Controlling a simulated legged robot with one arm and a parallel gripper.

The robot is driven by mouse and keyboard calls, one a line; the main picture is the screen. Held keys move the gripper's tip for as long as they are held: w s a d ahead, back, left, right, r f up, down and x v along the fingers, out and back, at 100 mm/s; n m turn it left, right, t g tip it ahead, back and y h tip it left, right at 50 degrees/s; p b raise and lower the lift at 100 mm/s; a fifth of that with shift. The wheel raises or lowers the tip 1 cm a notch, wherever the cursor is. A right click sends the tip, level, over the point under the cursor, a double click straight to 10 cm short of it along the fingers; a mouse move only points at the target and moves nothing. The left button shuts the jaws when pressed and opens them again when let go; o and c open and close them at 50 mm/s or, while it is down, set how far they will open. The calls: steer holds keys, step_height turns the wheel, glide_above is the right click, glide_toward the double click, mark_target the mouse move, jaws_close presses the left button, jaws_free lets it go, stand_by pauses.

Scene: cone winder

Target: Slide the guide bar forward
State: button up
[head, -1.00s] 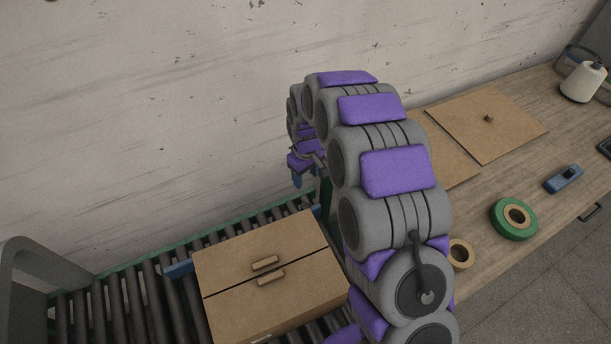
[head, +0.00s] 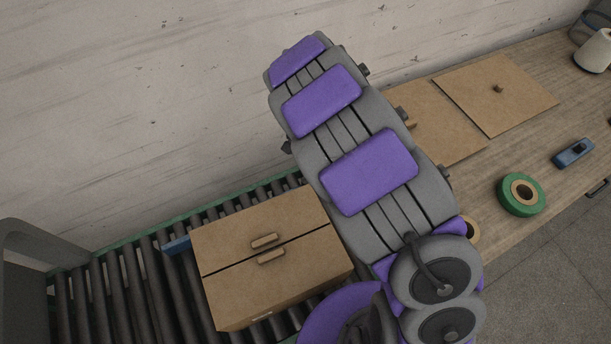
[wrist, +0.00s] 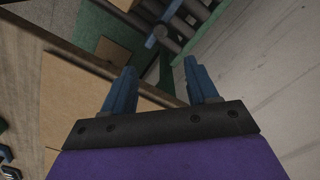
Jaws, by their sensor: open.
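The guide bar (head: 177,245) appears to be the blue bar at the conveyor, its visible end showing just left of the cardboard box; the box hides the rest. In the wrist view a blue bar end (wrist: 157,34), probably the same bar, shows at the top near the rollers, ahead of my gripper. My gripper (wrist: 160,72) has two blue fingers spread apart with nothing between them, clear of the bar. In the head view my arm hides the gripper.
A closed cardboard box (head: 272,255) sits on the roller conveyor (head: 128,285). The bench to the right holds flat cardboard sheets (head: 497,92), a green tape roll (head: 507,203), a blue tool (head: 573,153) and a white cone (head: 597,50). A wall stands behind.

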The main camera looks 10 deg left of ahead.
mark_target(306, 179)
step_height(306, 179, down, 16)
steer(key=shift+a+f+b, duration=0.1)
steer(key=shift+b, duration=0.95)
steer(key=shift+c, duration=0.4)
jaws_close()
